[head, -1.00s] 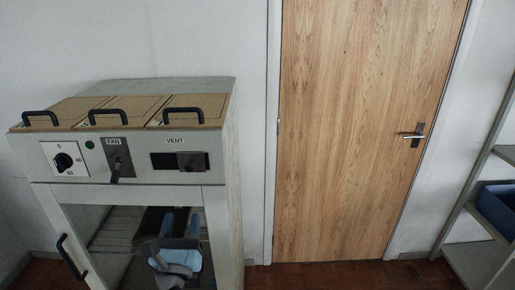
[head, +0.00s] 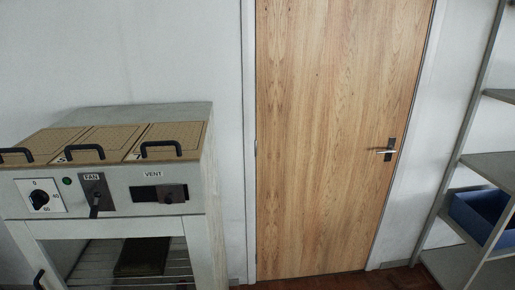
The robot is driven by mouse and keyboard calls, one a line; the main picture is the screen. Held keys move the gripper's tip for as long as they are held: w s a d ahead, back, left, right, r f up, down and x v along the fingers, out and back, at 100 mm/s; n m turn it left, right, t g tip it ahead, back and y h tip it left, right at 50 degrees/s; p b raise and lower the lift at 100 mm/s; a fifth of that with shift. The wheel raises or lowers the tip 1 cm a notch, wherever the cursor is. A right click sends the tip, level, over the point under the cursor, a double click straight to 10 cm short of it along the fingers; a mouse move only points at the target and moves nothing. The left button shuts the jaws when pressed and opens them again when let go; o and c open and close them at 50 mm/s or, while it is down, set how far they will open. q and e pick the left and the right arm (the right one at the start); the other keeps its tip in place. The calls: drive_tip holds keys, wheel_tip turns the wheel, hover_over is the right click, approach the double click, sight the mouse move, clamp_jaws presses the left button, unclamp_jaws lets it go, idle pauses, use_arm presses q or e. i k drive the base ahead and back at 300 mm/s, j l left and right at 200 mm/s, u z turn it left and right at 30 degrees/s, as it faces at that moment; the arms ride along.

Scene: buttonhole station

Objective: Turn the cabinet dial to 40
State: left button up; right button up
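The cabinet (head: 118,205) stands at the lower left of the head view. Its dial (head: 39,198) is a black knob on a white plate at the left of the front panel, with marks 0 at the top, 40 at the right and 60 near the bottom. The knob's exact setting is too small to tell. Neither of my grippers shows in the head view now.
Right of the dial are a green light (head: 67,181), the fan lever (head: 95,198) and the vent slider (head: 172,194). Handled lids (head: 160,142) top the cabinet. A wooden door (head: 325,140) is at centre, shelves (head: 490,165) with a blue bin (head: 482,209) at right.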

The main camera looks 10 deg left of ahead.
sight(38, 198)
drive_tip(key=u, duration=1.65)
